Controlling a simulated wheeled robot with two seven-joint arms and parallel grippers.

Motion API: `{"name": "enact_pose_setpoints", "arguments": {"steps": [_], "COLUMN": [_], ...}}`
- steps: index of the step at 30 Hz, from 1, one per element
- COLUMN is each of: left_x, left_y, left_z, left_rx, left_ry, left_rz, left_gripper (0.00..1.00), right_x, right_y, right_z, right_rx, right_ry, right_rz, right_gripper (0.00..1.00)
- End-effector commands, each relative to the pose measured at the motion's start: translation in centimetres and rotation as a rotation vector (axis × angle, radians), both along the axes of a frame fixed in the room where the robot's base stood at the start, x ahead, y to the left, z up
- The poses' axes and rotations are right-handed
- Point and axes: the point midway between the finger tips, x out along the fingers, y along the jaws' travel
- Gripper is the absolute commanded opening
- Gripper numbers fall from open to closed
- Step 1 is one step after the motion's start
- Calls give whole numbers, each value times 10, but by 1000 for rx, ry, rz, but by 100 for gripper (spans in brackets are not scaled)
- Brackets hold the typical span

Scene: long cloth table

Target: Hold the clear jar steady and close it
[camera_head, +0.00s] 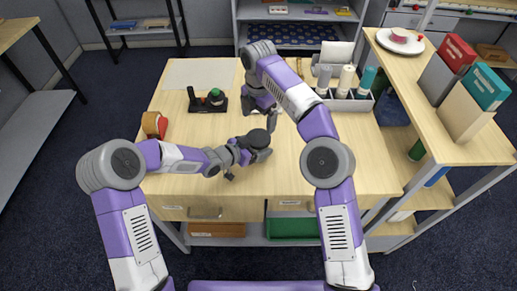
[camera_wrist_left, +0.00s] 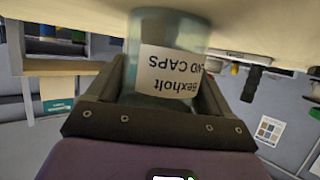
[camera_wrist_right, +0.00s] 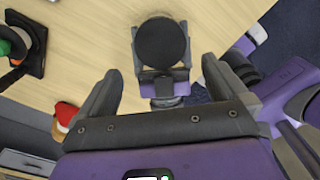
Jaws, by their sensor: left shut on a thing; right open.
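The clear jar (camera_wrist_left: 165,40) has a white label, upside down in the left wrist view. My left gripper (camera_wrist_left: 162,75) is shut around its side, near the table surface. A round black lid (camera_wrist_right: 162,43) covers the jar's top in the right wrist view. The lid also shows in the head view (camera_head: 259,137). I cannot tell whether it is screwed tight. My right gripper (camera_wrist_right: 159,70) is open and empty, pointing down towards the lid and apart from it. In the head view the right gripper (camera_head: 273,119) is just above and beyond the lid.
A caddy (camera_head: 350,101) of bottles stands at the back right. A side shelf (camera_head: 470,135) with boxes borders the right. The front right tabletop is clear.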

Motion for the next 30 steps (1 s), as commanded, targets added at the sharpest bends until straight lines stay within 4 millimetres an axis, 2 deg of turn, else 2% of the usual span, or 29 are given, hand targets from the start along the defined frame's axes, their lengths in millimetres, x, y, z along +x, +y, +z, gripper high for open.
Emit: {"name": "enact_pose_setpoints", "arguments": {"steps": [11,17,24,30], "left_x": [0,0,0,0], "left_y": [0,0,0,0], "left_z": [0,0,1,0], "left_rx": [-1,-1,-1,-1], "left_ry": [-1,-1,-1,-1], "left_rz": [0,0,0,0], "left_gripper": [0,0,0,0], "right_x": [0,0,-1,0], "right_y": [0,-1,-1,0], "right_z": [-3,-23,-60,-77], "right_rx": [-1,-4,-2,-1], "right_ry": [1,4,4,1], "right_rz": [3,4,3,2], "right_gripper": [100,100,100,100]}}
